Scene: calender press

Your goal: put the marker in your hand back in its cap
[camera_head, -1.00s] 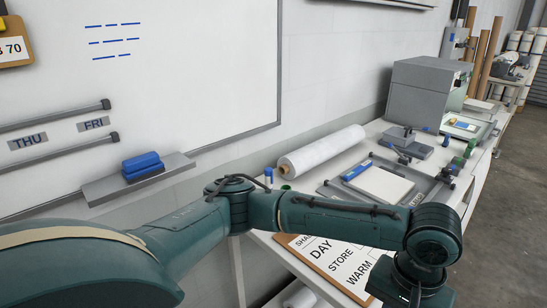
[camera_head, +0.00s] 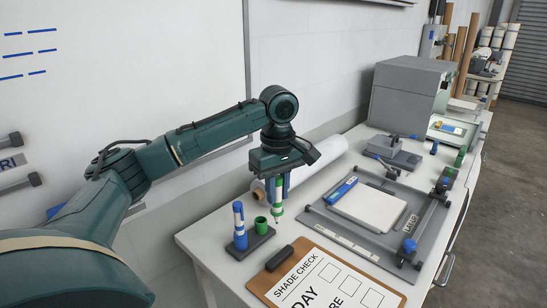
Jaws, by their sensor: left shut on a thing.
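My left gripper (camera_head: 277,190) points down over the table's near-left corner. It is shut on a green-and-white marker (camera_head: 277,209), which hangs upright with its bare tip down. An open green cap (camera_head: 261,223) stands in a dark holder (camera_head: 262,239), mouth up. The marker's tip appears just right of the cap in the picture and apart from it; the depth between them is hard to tell. A blue-and-white marker (camera_head: 239,226) stands upright in the left part of the same holder. My right gripper is not in view.
A white roll (camera_head: 318,154) lies behind the gripper. A grey frame (camera_head: 340,232) with a white pad (camera_head: 370,207) is to the right.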

